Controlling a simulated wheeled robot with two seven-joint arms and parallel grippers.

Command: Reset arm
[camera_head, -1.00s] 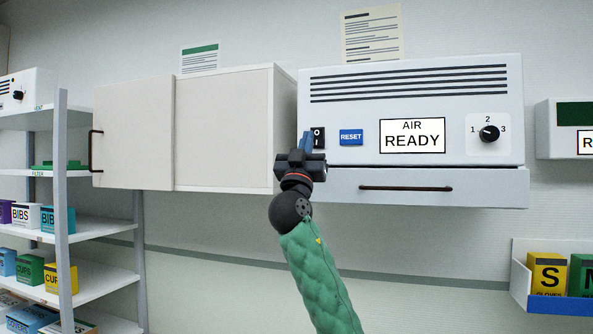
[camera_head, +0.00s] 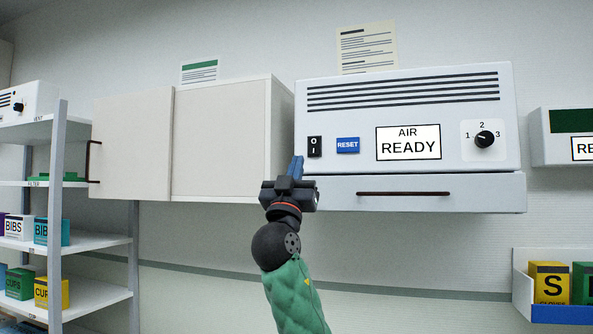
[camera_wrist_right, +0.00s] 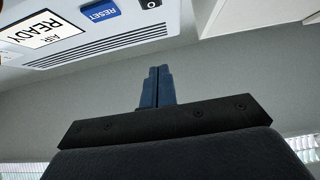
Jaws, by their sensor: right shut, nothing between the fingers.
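My right gripper (camera_head: 297,168) is shut and empty, with its blue fingers pointing up. In the head view it is below the black O/I rocker switch (camera_head: 315,147) at the lower left of the white air unit (camera_head: 330,118), apart from it in the picture. The right wrist view shows the two blue fingers (camera_wrist_right: 158,86) pressed together with nothing between them. The unit has a blue RESET button (camera_head: 347,145), a screen (camera_head: 408,142) reading AIR READY, and a black dial (camera_head: 484,139) marked 1, 2, 3. My left gripper is out of view.
A white cabinet (camera_head: 222,140) is left of the unit. A drawer (camera_head: 460,193) with a dark handle is under it. Shelves (camera_head: 97,243) with boxes stand at the far left. A bin (camera_head: 560,314) with glove boxes hangs lower right. The wall below the cabinet is free.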

